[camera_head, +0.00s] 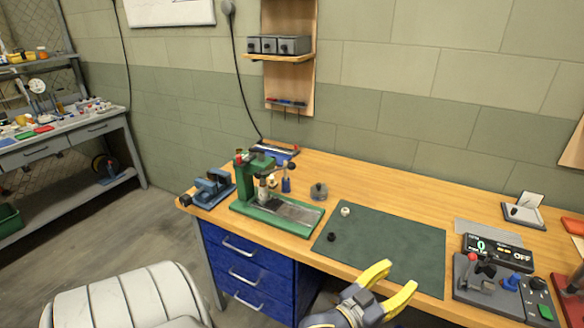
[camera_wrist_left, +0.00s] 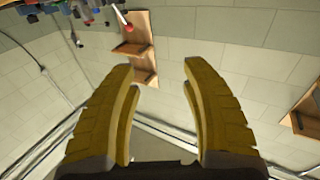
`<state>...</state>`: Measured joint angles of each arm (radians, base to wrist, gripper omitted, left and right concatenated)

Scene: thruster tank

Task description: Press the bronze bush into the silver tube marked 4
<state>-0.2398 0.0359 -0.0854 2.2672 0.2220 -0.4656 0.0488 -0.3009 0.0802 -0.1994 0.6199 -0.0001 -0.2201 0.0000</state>
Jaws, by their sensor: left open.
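My left gripper (camera_head: 391,280) is open and empty, in front of the bench's near edge by the green mat (camera_head: 400,240). Its two yellow fingers stand apart in the left wrist view (camera_wrist_left: 158,68), with nothing between them. On the mat's left part sit a small pale ring-like piece (camera_head: 345,211) and a small dark piece (camera_head: 332,237). A green hand press (camera_head: 245,178) stands left of the mat, its ram over a small silver part (camera_head: 263,194). I cannot make out a mark 4, nor tell which piece is the bronze bush. My right gripper is not in view.
A blue vise (camera_head: 210,187) stands at the bench's left end. A blue bottle (camera_head: 286,184) and a round grey container (camera_head: 319,191) stand by the press. A control box (camera_head: 490,285) and display (camera_head: 498,252) stand at right. Most of the mat is bare.

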